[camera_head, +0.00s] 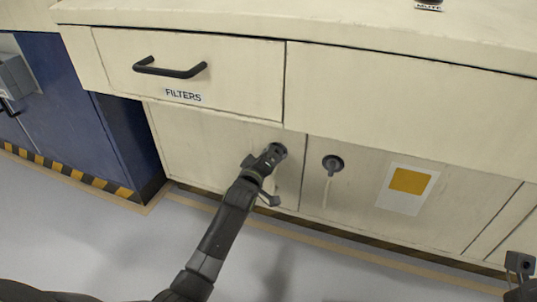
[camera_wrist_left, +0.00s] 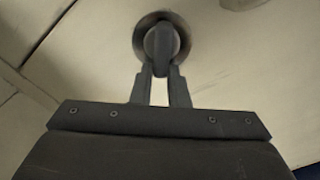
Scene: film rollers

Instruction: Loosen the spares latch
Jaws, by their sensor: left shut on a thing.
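A dark round latch with a turning grip (camera_wrist_left: 161,45) is on the cream cabinet door below the FILTERS drawer. In the head view this latch (camera_head: 279,149) shows just past my left gripper (camera_head: 270,155), which partly hides it. My left gripper is shut on the latch grip; in the wrist view its two fingers (camera_wrist_left: 161,78) meet the grip's lower end. A second dark latch (camera_head: 333,164) is on the door to the right, its grip pointing down. No spares label is readable. Part of my right arm (camera_head: 520,270) shows at the lower right edge; its jaws are unclear.
The FILTERS drawer (camera_head: 240,82) with a black handle (camera_head: 170,69) is shut above the left door. A white sheet with a yellow square (camera_head: 410,181) is on the right door. A blue cabinet (camera_head: 62,100) stands left. The grey floor (camera_head: 330,270) in front is clear.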

